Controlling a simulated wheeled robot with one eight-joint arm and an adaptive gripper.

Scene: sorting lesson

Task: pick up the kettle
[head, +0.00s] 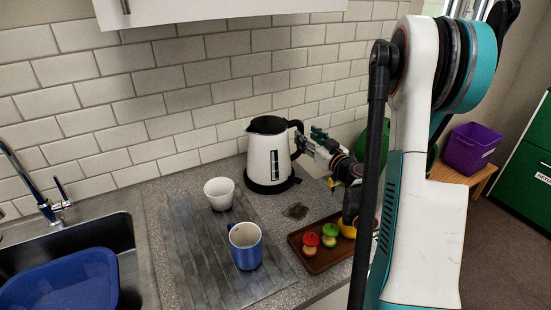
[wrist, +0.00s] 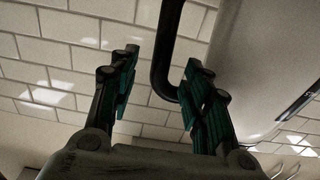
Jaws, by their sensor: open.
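The kettle (head: 267,158) is white with a black lid, black base and a dark level window. It stands upright on the counter against the tiled wall, its black handle (head: 298,138) toward the right. My gripper (head: 312,142) is at the handle side of the kettle, at about handle height. In the wrist view, my gripper (wrist: 158,85) is open, with green-padded fingers apart. The black handle (wrist: 170,60) shows between the fingers, nearer the right one, with a gap on the left. The white kettle body (wrist: 255,70) fills the right of that view.
A white cup (head: 219,194) and a blue mug (head: 246,246) stand on the grey drainboard (head: 190,260) in front of the kettle. A brown tray (head: 318,262) with toy-like fruit lies below my arm. A sink with a blue basin (head: 65,282) is at left. A cabinet (head: 200,8) hangs above.

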